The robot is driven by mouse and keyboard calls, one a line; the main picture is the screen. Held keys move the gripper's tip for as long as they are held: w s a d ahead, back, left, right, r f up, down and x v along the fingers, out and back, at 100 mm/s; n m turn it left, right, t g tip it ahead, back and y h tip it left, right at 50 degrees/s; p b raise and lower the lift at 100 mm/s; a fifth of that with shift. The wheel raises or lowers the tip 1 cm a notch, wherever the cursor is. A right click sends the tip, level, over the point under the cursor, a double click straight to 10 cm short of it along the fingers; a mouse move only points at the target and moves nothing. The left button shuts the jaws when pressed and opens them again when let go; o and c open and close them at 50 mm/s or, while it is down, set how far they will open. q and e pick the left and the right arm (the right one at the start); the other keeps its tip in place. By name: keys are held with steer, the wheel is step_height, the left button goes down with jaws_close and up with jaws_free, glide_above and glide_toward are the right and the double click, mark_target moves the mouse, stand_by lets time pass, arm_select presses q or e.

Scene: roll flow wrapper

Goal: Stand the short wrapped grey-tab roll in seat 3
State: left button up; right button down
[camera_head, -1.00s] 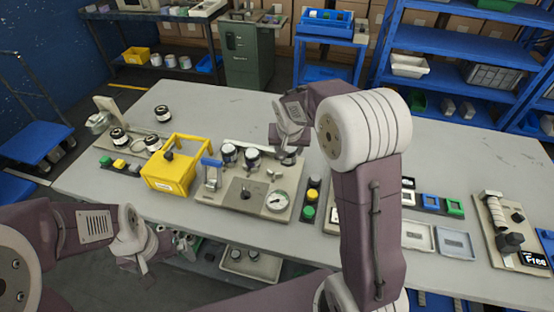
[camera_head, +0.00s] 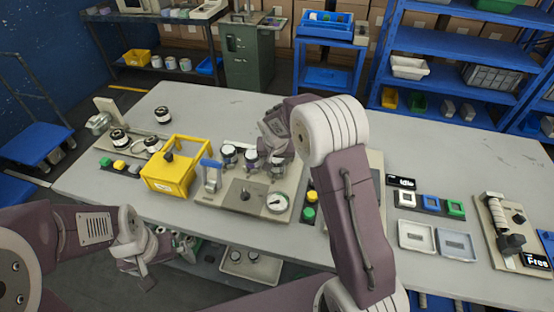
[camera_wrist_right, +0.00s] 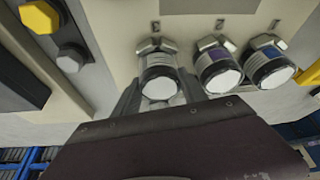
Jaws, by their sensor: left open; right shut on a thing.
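The short wrapped roll (camera_wrist_right: 160,82), with a white end face, is between the fingers of my right gripper (camera_wrist_right: 160,98) in the right wrist view. That gripper is shut on it. The roll is at the leftmost seat (camera_wrist_right: 155,45) of the row there, which is the rightmost in the head view. It looks upright; whether its base rests fully in the seat is hidden. In the head view the roll (camera_head: 277,167) shows partly below my right gripper (camera_head: 276,156). My left gripper (camera_head: 142,262) is open and empty, near the table's front edge.
Two other wrapped rolls (camera_wrist_right: 218,72) (camera_wrist_right: 268,67) stand in the neighbouring seats, close beside the held one.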

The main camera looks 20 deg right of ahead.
steer(key=shift+f, duration=0.2)
steer(key=c, duration=0.6)
jaws_free()
steer(key=shift+r, duration=0.5)
steer(key=p+v, duration=0.1)
steer(key=v, duration=1.1)
steer(key=s+f+n+g, duration=0.1)
steer(key=s+f, duration=0.2)
steer(key=s, duration=0.4)
steer(key=s+d+f+n+g+y, duration=0.1)
steer(key=s+f, duration=0.2)
steer(key=s, duration=0.4)
steer(key=s+f+n+g, duration=0.1)
steer(key=s+f, duration=0.3)
steer(key=s, duration=0.3)
steer(key=shift+d+n+y, duration=0.15)
steer(key=shift+n+y, duration=0.15)
steer(key=shift+y, duration=0.1)
steer(key=shift+s, duration=0.1)
